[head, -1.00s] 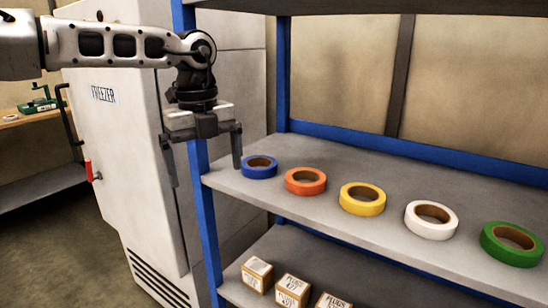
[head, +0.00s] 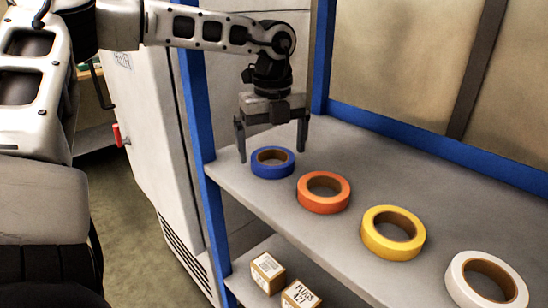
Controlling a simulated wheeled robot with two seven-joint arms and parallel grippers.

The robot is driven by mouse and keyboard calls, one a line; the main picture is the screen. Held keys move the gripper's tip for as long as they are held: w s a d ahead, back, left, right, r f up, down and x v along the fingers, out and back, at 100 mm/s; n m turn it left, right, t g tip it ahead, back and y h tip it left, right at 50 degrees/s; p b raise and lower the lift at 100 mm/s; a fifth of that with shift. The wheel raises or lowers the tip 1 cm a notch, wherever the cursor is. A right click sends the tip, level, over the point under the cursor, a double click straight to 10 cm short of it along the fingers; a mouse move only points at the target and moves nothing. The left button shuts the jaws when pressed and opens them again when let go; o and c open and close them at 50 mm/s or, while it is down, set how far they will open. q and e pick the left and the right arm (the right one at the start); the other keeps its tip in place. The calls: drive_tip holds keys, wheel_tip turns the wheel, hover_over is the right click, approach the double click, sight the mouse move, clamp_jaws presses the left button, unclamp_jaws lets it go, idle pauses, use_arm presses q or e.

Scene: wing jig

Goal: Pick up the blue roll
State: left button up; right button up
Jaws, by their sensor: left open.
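The blue roll (head: 273,172) lies flat on the grey shelf (head: 330,138) near its left end, the leftmost in a row of tape rolls. My left gripper (head: 271,156) points down, open and empty, with one finger to the left of the blue roll and the other behind it to the right. The fingertips look close to the roll's height, but I cannot tell whether they touch it. My right gripper is not in view.
An orange roll (head: 304,193) lies just right of the blue one, then a yellow roll (head: 372,238) and a white roll (head: 460,283). A blue shelf post (head: 197,110) stands at the left. Small boxes (head: 267,273) sit on the lower shelf.

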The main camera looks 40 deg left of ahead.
use_arm(q)
wheel_tip(320, 180, down, 2)
drive_tip(key=shift+f, duration=0.1)
drive_tip(key=c, duration=1.1)
drive_tip(key=shift+o, duration=0.2)
